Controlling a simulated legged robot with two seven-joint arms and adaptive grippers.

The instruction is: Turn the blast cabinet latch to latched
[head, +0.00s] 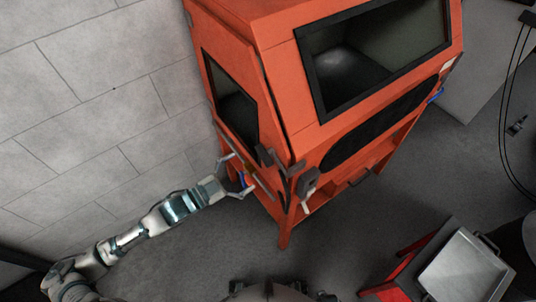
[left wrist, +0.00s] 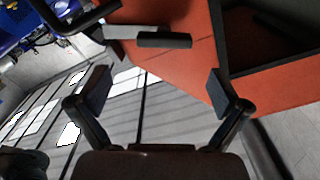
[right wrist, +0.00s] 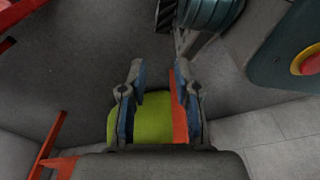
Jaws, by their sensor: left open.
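The orange blast cabinet (head: 285,60) fills the upper middle of the head view. Dark latch parts (head: 270,160) sit at its near left corner, below the side window. My left gripper (head: 240,178) is close beside that corner, open and empty. In the left wrist view, a grey bar with a dark grip (left wrist: 164,40) lies across the orange panel, ahead of my open left fingers (left wrist: 158,92) and apart from them. I cannot tell the latch's exact setting. My right gripper (right wrist: 157,95) is open, away from the cabinet.
A grey block wall (head: 90,90) stands left of the cabinet. A red stand with a metal tray (head: 465,268) is at the lower right. Grey floor (head: 340,235) lies clear in front of the cabinet.

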